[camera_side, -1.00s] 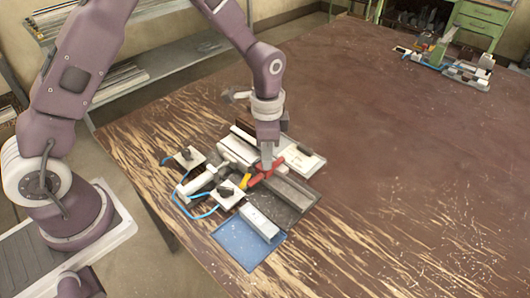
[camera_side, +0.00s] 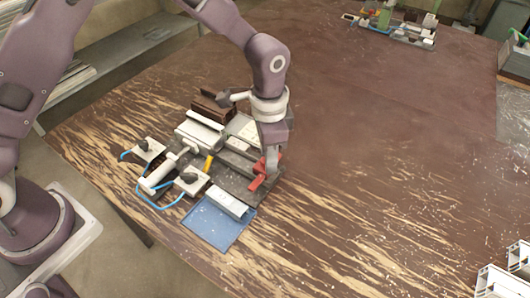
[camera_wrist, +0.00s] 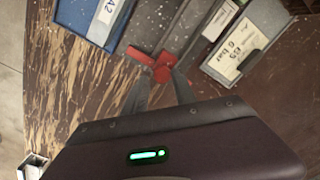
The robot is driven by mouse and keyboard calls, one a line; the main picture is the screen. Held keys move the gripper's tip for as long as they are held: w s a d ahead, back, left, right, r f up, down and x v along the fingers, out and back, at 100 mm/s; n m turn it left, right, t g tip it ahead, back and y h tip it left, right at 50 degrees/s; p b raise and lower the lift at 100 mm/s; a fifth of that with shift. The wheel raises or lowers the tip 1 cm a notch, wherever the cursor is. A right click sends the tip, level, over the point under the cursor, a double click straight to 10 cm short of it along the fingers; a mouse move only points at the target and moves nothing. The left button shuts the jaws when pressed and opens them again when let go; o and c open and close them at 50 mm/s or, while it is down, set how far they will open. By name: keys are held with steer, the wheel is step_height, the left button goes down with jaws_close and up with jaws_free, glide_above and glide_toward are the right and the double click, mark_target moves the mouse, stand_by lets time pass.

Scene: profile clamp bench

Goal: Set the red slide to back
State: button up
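The red slide (camera_side: 262,173) sits at the right end of the dark grey rail (camera_side: 235,184) in the side view, apart from the yellow piece (camera_side: 208,162). In the wrist view the red slide (camera_wrist: 162,66) shows as a knob with arms spreading from it. My gripper (camera_side: 270,160) is down at the slide. In the wrist view my gripper (camera_wrist: 160,75) has one finger on each side of the red knob and looks shut on it; exact contact is hard to see.
A blue tray (camera_side: 205,232) holding a pale block (camera_side: 230,203) lies in front of the rail. White clamps (camera_side: 160,174) with blue hoses stand left. A labelled plate (camera_wrist: 235,45) lies beside the rail.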

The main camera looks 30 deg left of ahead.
step_height(320, 180, up, 7)
steer(key=shift+r, duration=0.1)
stand_by(0.4)
steer(key=s+a+r+n+t, duration=0.1)
steer(key=s+a+r+n, duration=0.1)
steer(key=s+a+r, duration=0.4)
steer(key=s+a+r+n+t, duration=0.15)
steer(key=a+r, duration=0.25)
steer(key=r, duration=0.4)
steer(key=s+a+n+t, duration=0.1)
steer(key=s+a+n, duration=0.1)
steer(key=s, duration=0.6)
steer(key=s+a+r+n+t, duration=0.1)
steer(key=s+a+n+t, duration=0.1)
steer(key=s, duration=0.6)
steer(key=a+n, duration=0.1)
steer(key=a, duration=0.1)
steer(key=shift+s+a+r, duration=0.25)
steer(key=shift+s+a, duration=0.1)
steer(key=shift+s, duration=0.05)
steer(key=shift+n, duration=0.25)
